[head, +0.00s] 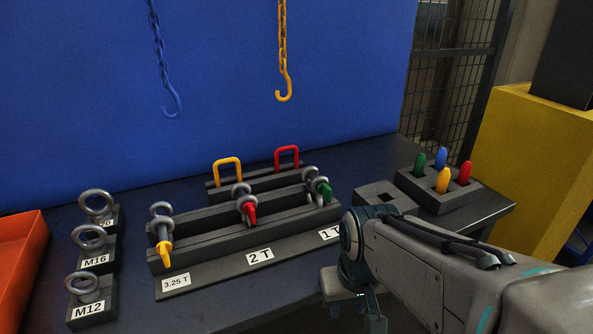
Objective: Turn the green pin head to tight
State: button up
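The green pin head (324,191) is at the right end of the dark shackle rack (215,240), behind the 1 T label (331,234). It sits on a grey shackle and points toward the front right. My gripper (357,315) hangs at the lower middle, in front and to the right of the rack, apart from the green pin head. Its fingertips are cut off or too dark to make out, so I cannot tell its opening. The red pin head (250,212) is by the 2 T label, and the yellow one (165,252) by the 3.25 T label.
Eye bolts in labelled blocks (92,312) stand left, beside an orange bin (20,262). A block with several coloured pegs (437,202) and an empty square holder (384,199) are at right. Blue (170,100) and yellow (283,90) hooks hang behind.

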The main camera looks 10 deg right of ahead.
aim_at(324, 189)
jog(key=z, duration=1.65)
jog(key=k, duration=0.95)
jog(key=u, duration=1)
jog(key=i, duration=0.5)
